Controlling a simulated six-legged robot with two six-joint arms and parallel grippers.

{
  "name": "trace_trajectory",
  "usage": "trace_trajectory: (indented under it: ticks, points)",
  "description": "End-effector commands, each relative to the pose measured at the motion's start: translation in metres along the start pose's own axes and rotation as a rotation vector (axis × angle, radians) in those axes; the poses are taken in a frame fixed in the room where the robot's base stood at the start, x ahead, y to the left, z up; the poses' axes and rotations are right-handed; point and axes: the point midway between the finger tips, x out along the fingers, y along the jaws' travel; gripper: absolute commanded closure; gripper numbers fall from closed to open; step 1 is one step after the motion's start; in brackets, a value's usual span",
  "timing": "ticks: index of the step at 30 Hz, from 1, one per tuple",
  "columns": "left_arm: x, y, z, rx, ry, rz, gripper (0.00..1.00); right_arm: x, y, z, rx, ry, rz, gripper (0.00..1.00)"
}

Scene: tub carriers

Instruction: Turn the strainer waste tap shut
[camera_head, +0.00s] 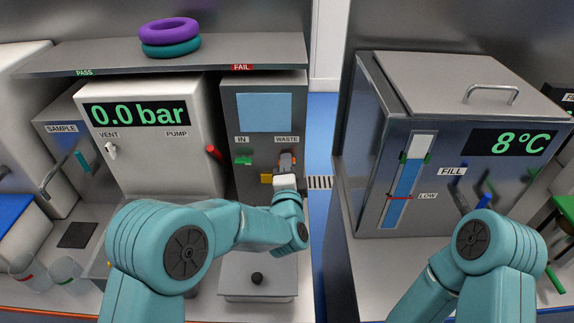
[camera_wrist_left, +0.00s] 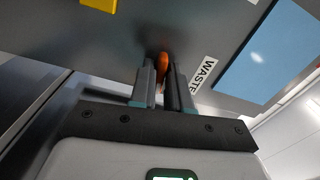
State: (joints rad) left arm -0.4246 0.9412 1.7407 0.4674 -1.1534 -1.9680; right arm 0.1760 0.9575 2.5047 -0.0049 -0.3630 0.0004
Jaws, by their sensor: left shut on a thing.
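The strainer (camera_head: 264,131) is a grey metal panel with a pale blue window, below the FAIL end of the shelf. Its waste tap (camera_head: 284,158) has an orange handle under the WASTE label (camera_head: 286,140). My left gripper (camera_head: 288,164) is at this tap and partly hides it. In the left wrist view the orange handle (camera_wrist_left: 163,66) stands between the two fingers of my left gripper (camera_wrist_left: 160,84), which is shut on it. The WASTE label (camera_wrist_left: 202,74) is just right of the fingers. My right gripper is not visible; only its arm shows.
A green tap (camera_head: 243,160) under IN and a yellow block (camera_head: 266,179) sit left of the waste tap. A red lever (camera_head: 214,153) sticks out from the pressure unit (camera_head: 160,155). The steel tank (camera_head: 400,120) stands across a blue floor gap.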

Motion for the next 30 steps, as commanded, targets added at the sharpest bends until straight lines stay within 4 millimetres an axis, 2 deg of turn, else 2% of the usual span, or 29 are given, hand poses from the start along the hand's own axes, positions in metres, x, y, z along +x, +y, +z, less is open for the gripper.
trace_trajectory:
  ticks: [11, 27, 28, 30]
  points:
    - [0.0008, -0.0021, 0.0007, 0.148, -0.002, -0.005, 1.00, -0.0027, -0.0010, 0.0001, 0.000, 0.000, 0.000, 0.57]
    - [0.0010, -0.0025, 0.0007, 0.169, -0.003, -0.006, 1.00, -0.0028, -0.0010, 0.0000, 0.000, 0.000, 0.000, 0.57]
    - [0.0010, -0.0025, 0.0007, 0.169, -0.003, -0.006, 0.77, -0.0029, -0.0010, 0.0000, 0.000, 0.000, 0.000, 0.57]
    - [0.0009, -0.0023, 0.0007, 0.168, -0.002, -0.006, 0.57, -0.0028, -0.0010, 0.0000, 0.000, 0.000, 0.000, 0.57]
